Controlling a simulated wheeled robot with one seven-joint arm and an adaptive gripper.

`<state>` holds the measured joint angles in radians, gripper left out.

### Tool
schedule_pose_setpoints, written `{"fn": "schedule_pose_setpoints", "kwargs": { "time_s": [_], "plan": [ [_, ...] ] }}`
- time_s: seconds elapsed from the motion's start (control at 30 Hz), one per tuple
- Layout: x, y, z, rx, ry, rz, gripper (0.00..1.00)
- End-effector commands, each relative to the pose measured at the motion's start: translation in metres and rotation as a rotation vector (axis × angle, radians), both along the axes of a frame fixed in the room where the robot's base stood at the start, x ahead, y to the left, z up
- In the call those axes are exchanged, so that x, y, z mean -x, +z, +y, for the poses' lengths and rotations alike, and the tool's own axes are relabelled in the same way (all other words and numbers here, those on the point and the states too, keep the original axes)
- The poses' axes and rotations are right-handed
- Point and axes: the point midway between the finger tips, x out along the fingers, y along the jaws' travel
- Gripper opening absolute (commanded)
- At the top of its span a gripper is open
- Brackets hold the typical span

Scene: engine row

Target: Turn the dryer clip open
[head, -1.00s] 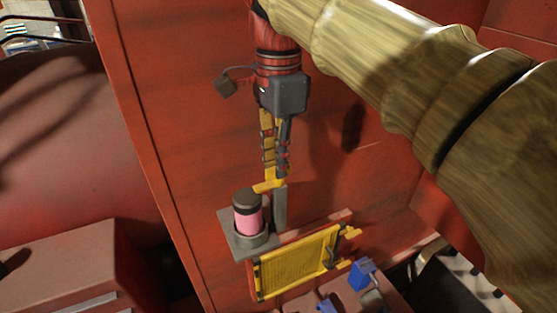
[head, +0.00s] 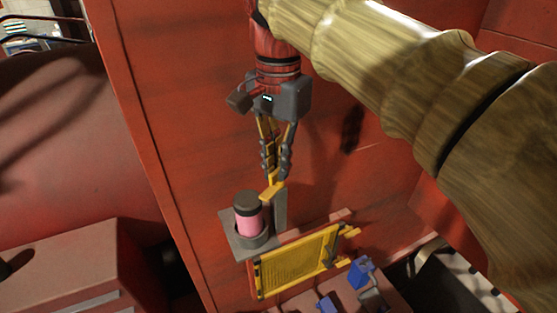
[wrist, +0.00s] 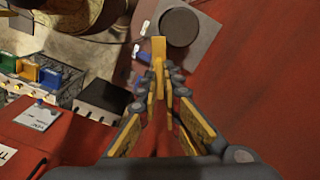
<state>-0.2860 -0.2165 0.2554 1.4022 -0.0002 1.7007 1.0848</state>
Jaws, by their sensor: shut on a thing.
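The dryer is a pink canister with a dark cap (head: 248,215), standing in a grey bracket (head: 240,246) on the red wall. Its cap also shows in the wrist view (wrist: 179,27). The dryer clip is a small yellow lever (head: 271,191) beside the cap, at the top of the bracket's upright. It also shows in the wrist view (wrist: 158,48), running up from between my fingertips along the cap's left side. My gripper (head: 274,179) points down from above and is shut on the clip's near end. The fingertips (wrist: 160,72) partly hide that end.
A yellow framed panel (head: 297,262) sits just below the bracket, with a yellow handle at its right. Blue parts (head: 361,272) lie at lower right. A red box (head: 75,265) stands at lower left. The red wall right of the gripper is mostly clear.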

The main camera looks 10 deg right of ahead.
Motion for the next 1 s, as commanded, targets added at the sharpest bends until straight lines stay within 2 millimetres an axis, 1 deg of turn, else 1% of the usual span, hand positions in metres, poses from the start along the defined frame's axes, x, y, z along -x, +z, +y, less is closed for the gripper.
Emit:
{"fn": "schedule_pose_setpoints", "kwargs": {
  "time_s": [0.7,1.0],
  "plan": [
    [-0.0001,0.0005,0.0001,0.0,0.678,0.0,0.0],
    [-0.0001,0.0,0.0001,0.0,0.916,0.0,0.0]
  ]
}}
